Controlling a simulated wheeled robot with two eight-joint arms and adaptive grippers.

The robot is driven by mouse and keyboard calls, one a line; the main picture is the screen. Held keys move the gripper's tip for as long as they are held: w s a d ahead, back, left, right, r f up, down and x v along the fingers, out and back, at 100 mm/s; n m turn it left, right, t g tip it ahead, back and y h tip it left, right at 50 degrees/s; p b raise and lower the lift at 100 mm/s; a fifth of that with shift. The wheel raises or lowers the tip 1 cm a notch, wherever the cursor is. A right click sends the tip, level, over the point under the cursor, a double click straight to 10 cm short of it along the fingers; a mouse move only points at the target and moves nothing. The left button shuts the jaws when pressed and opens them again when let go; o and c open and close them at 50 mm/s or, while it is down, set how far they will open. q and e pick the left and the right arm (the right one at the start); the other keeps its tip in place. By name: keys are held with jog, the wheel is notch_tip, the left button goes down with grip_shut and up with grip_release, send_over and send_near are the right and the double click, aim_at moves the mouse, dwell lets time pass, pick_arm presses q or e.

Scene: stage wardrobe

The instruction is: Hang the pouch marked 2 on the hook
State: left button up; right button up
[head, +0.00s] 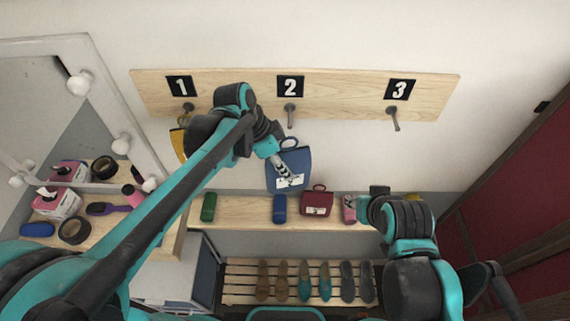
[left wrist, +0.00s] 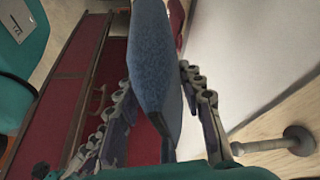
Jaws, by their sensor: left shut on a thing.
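My left gripper (head: 287,164) is shut on a blue pouch (head: 276,179) and holds it upright in front of the wall, above the shelf. The pouch has a white label, partly covered by the fingers; its mark is not readable. Its loop shows just below the hook under sign 2 (head: 290,112), apart from it. In the left wrist view the pouch (left wrist: 152,60) is seen edge-on between the fingers, with a grey hook (left wrist: 275,143) at lower right. My right gripper (head: 371,197) is by the shelf's right part; its fingers are not clear.
The wooden hook board (head: 340,97) also bears a hook under sign 1 (head: 188,106), by a yellow pouch (head: 178,143), and a bare hook under sign 3 (head: 394,118). On the shelf (head: 245,211) stand a red pouch (head: 317,203) and rolled items. A lit mirror is at left.

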pick_arm(q)
jog(key=shift+w+d+f, duration=0.1)
jog(key=shift+w+d, duration=0.1)
jog(key=shift+w, duration=0.3)
jog(key=shift+w+a, duration=0.15)
jog(key=shift+w, duration=0.7)
jog(key=w+f+b, duration=0.1)
jog(key=w+b, duration=0.1)
jog(key=w, duration=0.4)
jog(key=shift+w+f, duration=0.25)
jog(key=shift+w, duration=0.1)
jog(key=o, duration=1.3)
